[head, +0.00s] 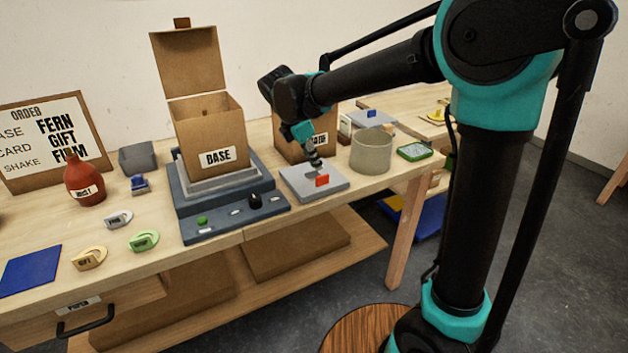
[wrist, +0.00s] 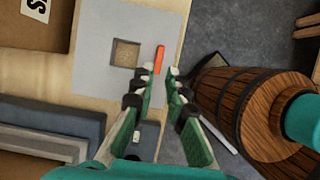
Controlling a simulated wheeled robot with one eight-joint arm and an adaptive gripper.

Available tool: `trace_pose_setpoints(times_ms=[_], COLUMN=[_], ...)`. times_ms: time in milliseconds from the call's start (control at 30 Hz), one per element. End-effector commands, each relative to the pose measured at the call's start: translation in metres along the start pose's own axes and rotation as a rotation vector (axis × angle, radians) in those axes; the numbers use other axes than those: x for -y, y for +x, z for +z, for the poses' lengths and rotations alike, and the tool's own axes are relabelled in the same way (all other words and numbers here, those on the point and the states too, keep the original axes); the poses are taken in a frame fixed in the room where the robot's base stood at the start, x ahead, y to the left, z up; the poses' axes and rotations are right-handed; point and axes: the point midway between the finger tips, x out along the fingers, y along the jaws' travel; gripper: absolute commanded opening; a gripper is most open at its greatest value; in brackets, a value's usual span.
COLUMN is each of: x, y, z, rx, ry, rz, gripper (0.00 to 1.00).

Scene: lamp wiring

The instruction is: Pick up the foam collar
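What looks like the foam collar (head: 297,190) is a flat light-grey square slab on the table, right of the blue-grey stand. In the wrist view the slab (wrist: 95,55) has a square hole showing a tan surface, and an upright orange-red tab (wrist: 159,60) near its right edge. The red tab also shows in the head view (head: 322,181). My gripper (head: 314,165) points down just above the slab near the tab. In the wrist view my gripper (wrist: 161,73) is open and empty, its fingertips spread with the tab in line with the gap. I cannot tell the exact height.
The blue-grey stand (head: 190,228) with the open BASE box (head: 208,130) is left of the slab. A second cardboard box (head: 288,140) stands close behind. A grey-green round container (head: 371,153) and a green tray (head: 414,152) are right, near the table's edge.

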Motion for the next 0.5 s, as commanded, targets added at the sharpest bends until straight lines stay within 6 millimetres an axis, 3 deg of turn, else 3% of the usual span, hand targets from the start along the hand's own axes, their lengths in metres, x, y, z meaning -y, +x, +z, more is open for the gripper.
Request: trace_pose_setpoints(times_ms=[333, 500], x=[-0.001, -0.002], y=[0.029, 0.054], z=[0.001, 0.002], rx=[0.000, 0.000], ry=[0.001, 0.002], rz=[0.000, 0.000], gripper=[0.14, 0.14])
